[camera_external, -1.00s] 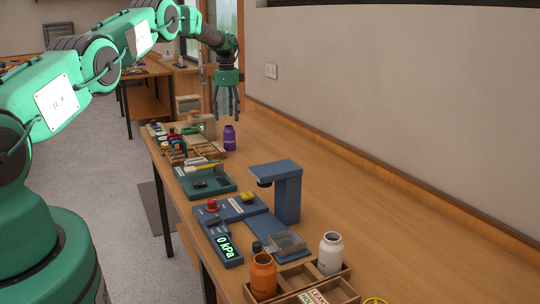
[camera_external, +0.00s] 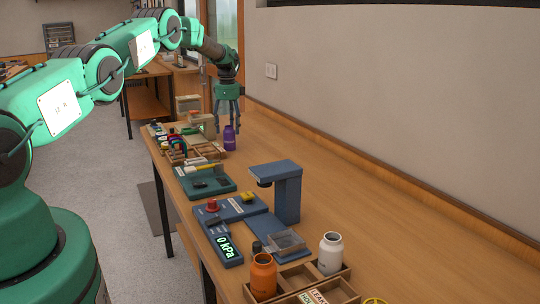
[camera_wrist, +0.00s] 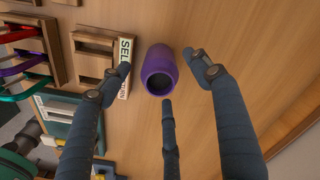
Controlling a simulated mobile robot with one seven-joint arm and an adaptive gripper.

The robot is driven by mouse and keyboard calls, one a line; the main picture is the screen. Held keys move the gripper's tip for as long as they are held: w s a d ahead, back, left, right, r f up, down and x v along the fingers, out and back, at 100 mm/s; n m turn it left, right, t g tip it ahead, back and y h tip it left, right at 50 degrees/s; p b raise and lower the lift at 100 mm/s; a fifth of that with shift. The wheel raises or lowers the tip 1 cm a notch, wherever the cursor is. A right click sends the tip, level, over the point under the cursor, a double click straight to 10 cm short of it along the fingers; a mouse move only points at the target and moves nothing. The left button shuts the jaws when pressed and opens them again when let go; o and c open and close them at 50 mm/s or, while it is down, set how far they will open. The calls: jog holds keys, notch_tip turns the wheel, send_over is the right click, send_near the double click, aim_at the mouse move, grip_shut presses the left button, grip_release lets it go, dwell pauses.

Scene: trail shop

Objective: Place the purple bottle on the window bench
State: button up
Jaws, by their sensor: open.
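The purple bottle (camera_external: 229,139) stands upright on the long wooden bench, beside a wooden sorting tray. The wrist view shows the bottle (camera_wrist: 159,73) from above, its dark open mouth facing the camera. My gripper (camera_external: 228,122) is open and points down, its fingers at about the height of the bottle's top. In the wrist view the fingers of my gripper (camera_wrist: 165,75) spread around the bottle's near side, with no clear contact. I cannot tell which surface is the window bench.
A wooden tray (camera_wrist: 93,62) with a label lies close left of the bottle. A blue stand (camera_external: 287,195), an orange bottle (camera_external: 263,277) and a white bottle (camera_external: 330,253) are nearer the camera. The bench's wall side is mostly clear. Another table (camera_external: 150,70) stands at the back.

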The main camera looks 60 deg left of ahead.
jog(key=shift+f, duration=1.45)
jog(key=c, duration=1.5)
jog(key=shift+r, duration=0.1)
jog(key=shift+r, duration=1.5)
jog(key=shift+s+d+r, duration=0.1)
jog(key=shift+r, duration=0.1)
jog(key=shift+s+d+r, duration=0.25)
jog(key=shift+s+d, duration=1.55)
jog(key=shift+d, duration=0.1)
jog(key=shift+s+d+r, duration=0.2)
jog(key=shift+s+d, duration=1.55)
jog(key=shift+d, duration=0.15)
jog(key=shift+s+d+r, duration=0.25)
jog(key=shift+s+d, duration=1.55)
jog(key=shift+d, duration=0.1)
